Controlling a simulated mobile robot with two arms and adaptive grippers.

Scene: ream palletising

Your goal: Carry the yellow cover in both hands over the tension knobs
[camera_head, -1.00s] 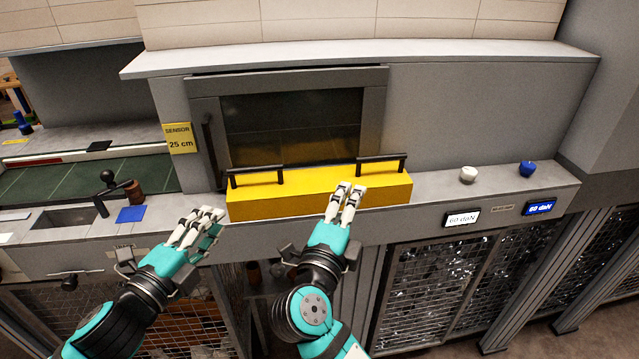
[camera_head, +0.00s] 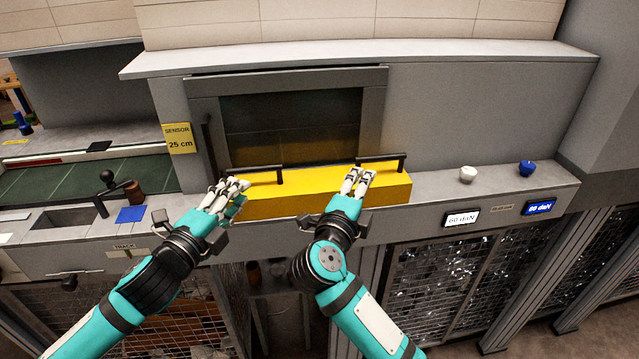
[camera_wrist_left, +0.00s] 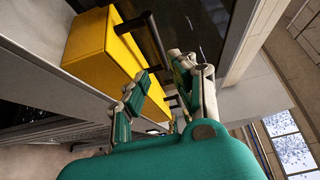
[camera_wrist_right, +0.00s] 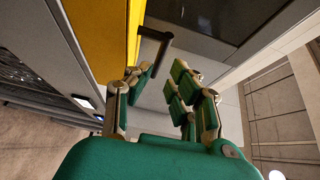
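The yellow cover (camera_head: 300,195) sits on the grey ledge in front of the dark window, with two black bar handles on top. The tension knobs, one white (camera_head: 468,174) and one blue (camera_head: 527,168), stand on the ledge to its right. My left gripper (camera_head: 232,186) is at the cover's left end by the left handle (camera_head: 262,172); its fingers are apart in the left wrist view (camera_wrist_left: 160,85). My right gripper (camera_head: 358,178) is at the cover's front near the right handle (camera_head: 390,158). Its fingers are apart and empty in the right wrist view (camera_wrist_right: 158,90).
A yellow sensor sign (camera_head: 179,138) is left of the window. The ledge between cover and white knob is clear.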

